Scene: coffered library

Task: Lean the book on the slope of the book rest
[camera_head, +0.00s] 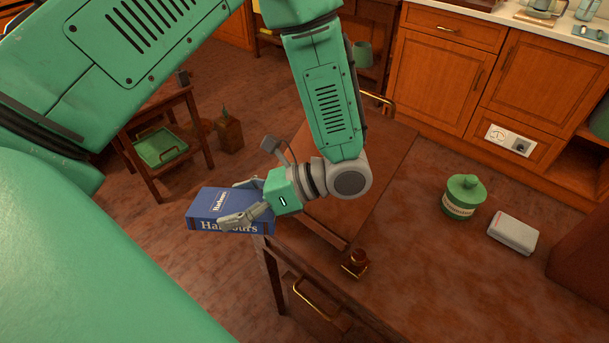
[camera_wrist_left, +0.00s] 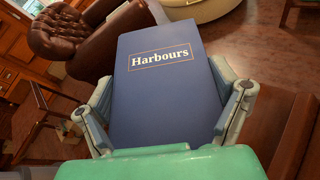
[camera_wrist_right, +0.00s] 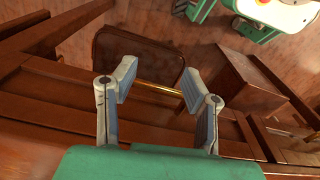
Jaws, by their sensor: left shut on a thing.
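My left gripper (camera_head: 236,204) is shut on a blue book (camera_head: 207,221) titled "Harbours". The book lies nearly flat in the air, just off the desk's left edge. In the left wrist view its cover (camera_wrist_left: 165,95) faces the camera between the two fingers. The book rest (camera_head: 372,189) is a brown sloped wooden board on the desk, with a ledge along its near lower edge. The book is left of it and apart from it. My left arm hides part of the board. My right gripper (camera_wrist_right: 157,88) is open and empty, seen only in the right wrist view.
The desk (camera_head: 430,270) holds a green lidded jar (camera_head: 463,197), a grey-white box (camera_head: 513,234) and a small brown stamp-like object (camera_head: 355,263) near the ledge. A side table with a green tray (camera_head: 160,147) stands at left. Brass bars show beside drawers.

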